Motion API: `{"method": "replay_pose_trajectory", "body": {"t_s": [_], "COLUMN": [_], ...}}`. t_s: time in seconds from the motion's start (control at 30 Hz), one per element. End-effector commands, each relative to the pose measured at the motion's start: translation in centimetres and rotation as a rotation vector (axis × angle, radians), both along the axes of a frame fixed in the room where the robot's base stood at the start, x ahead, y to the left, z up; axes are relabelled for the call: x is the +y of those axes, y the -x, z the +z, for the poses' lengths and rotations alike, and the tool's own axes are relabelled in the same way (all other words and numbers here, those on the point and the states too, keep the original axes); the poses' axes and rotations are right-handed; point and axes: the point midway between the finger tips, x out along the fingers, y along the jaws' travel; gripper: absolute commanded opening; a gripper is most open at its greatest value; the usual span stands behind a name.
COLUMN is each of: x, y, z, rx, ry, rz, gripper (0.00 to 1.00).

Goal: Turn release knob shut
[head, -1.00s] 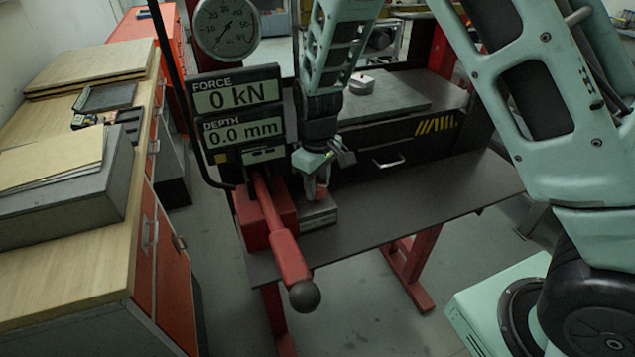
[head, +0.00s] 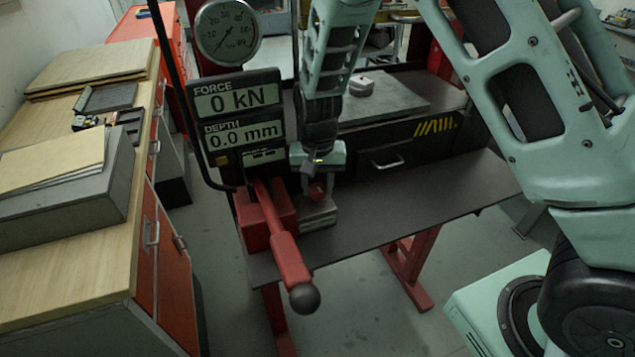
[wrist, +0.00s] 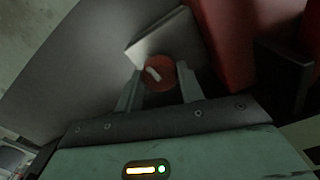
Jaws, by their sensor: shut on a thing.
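The release knob (head: 317,191) is a small round red knob on top of a grey metal block (head: 318,215), beside the red pump base. In the wrist view the knob (wrist: 158,74) has a white mark on its face, slanting from upper left to lower right. My gripper (head: 313,186) reaches down over the block from above. In the wrist view its two fingers (wrist: 158,88) stand on either side of the knob and are shut on it. The contact faces are partly hidden.
The red pump lever (head: 290,258) with its dark ball end slopes forward just left of the knob. The display panel (head: 240,118) reads 0 kN and 0.0 mm, below a round gauge (head: 227,32). The dark table (head: 420,200) is clear to the right.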

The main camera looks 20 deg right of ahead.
Motion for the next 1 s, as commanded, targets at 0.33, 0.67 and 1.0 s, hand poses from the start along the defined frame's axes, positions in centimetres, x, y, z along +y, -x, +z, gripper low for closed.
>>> {"method": "replay_pose_trajectory", "body": {"t_s": [0.33,0.67,1.0], "x": [-0.02,-0.02,-0.03], "y": [-0.17,-0.19,-0.16], "z": [0.17,0.15,0.14], "rx": [-0.005,-0.006,-0.004], "ry": [0.0,-0.001,0.0], "rz": [-0.135,-0.159,-0.159], "gripper": [0.15,0.15,0.59]}}
